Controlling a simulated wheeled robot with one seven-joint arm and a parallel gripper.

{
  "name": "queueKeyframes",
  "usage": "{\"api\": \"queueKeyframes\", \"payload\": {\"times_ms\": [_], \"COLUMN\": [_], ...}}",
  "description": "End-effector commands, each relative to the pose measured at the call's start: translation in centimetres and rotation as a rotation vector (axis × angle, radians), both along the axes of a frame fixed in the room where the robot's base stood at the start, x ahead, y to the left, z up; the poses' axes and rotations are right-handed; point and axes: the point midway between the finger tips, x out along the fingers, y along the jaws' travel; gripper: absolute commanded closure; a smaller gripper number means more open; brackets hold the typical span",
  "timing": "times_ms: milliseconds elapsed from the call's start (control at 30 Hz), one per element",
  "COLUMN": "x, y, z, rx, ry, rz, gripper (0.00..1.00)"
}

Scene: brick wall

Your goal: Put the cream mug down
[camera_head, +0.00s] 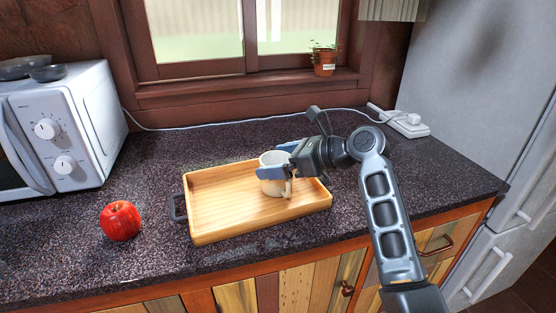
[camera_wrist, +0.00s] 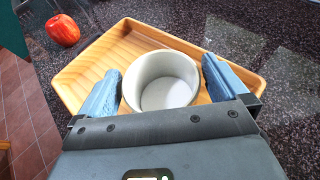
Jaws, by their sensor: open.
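The cream mug (camera_head: 268,180) stands upright in the wooden tray (camera_head: 215,213), right of the tray's middle. It is empty inside in the wrist view (camera_wrist: 162,80). My gripper (camera_head: 268,164) is open, its two blue fingers on either side of the mug. In the wrist view the fingers (camera_wrist: 162,85) flank the mug, with a gap visible on the right side; the left finger is very close to the mug's wall. Part of the mug is hidden behind a finger in the head view.
A red apple (camera_head: 120,221) lies on the dark counter left of the tray. A white microwave (camera_head: 75,130) stands at the back left. A white cable (camera_head: 215,128) runs along the back to a power strip (camera_head: 405,124). A potted plant (camera_head: 324,62) sits on the windowsill.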

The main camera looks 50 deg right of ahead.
Motion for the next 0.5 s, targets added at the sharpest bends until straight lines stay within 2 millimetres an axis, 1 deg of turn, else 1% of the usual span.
{"api": "queueKeyframes", "payload": {"times_ms": [100,167,267,500], "x": [0.0,-0.4,-1.7,-6.1], "y": [0.0,-0.2,-0.6,-1.9], "z": [0.2,0.5,1.0,2.9], "rx": [-0.001,0.000,0.000,-0.001], "ry": [-0.001,-0.001,-0.002,-0.001], "rz": [-0.001,-0.002,-0.003,-0.004], "gripper": [0.00,0.00,0.00,0.00]}}
